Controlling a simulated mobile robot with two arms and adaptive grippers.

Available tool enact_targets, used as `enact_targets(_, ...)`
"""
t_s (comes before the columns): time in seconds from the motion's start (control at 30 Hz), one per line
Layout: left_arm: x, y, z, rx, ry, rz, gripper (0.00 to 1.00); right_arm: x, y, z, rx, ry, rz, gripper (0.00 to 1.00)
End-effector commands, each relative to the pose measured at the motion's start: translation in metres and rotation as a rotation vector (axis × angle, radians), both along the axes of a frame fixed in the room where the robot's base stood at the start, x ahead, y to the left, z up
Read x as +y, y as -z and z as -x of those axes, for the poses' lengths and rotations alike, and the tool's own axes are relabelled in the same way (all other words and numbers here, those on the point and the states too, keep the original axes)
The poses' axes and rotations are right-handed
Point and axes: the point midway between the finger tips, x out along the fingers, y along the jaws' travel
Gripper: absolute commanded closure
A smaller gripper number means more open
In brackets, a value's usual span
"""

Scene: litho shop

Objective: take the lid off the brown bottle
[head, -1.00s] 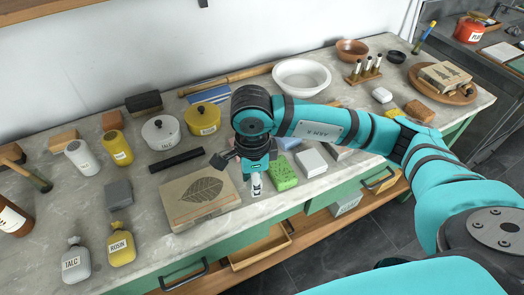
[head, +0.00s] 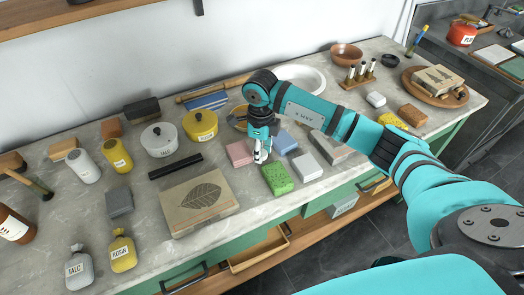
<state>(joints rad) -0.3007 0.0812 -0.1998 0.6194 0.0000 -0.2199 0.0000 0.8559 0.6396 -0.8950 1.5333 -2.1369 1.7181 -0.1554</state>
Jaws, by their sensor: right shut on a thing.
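The brown bottle (head: 22,236) is at the left edge of the head view, with a white label; it is cut off by the frame, and I cannot tell whether its lid is on. My right gripper (head: 260,158) is far to the right of it, pointing down over the middle of the counter, between a pink block (head: 238,151) and a blue block (head: 285,141). It is shut on a small whitish thing (head: 258,153), too small and partly hidden to identify. My left gripper is not in view.
The grey counter (head: 145,215) is crowded. Near the gripper are a green sponge (head: 277,180), a box with a leaf print (head: 198,203) and a yellow pot (head: 200,126). Near the bottle lie a talc bag (head: 79,270), a rosin bag (head: 122,255) and a wooden-handled tool (head: 30,184).

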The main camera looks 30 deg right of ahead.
Motion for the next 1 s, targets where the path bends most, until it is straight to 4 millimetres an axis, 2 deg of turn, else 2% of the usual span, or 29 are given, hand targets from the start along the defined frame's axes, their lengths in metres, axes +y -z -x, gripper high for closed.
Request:
enact_targets(0.17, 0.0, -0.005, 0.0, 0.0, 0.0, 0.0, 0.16, -0.01, 0.0, -0.012, 0.001, 0.002, 0.0, 1.0)
enact_targets(0.4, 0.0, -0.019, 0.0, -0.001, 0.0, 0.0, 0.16, -0.009, 0.033, -0.011, 0.001, 0.0, -0.003, 1.0)
enact_targets(0.93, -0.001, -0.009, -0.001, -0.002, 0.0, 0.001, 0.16, -0.009, 0.046, -0.011, -0.001, -0.001, -0.001, 1.0)
enact_targets(0.97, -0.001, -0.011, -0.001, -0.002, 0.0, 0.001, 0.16, -0.009, 0.044, -0.011, -0.001, 0.0, -0.002, 0.65)
enact_targets(1.0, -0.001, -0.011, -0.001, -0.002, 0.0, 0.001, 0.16, -0.009, 0.044, -0.011, -0.001, -0.001, -0.002, 0.6)
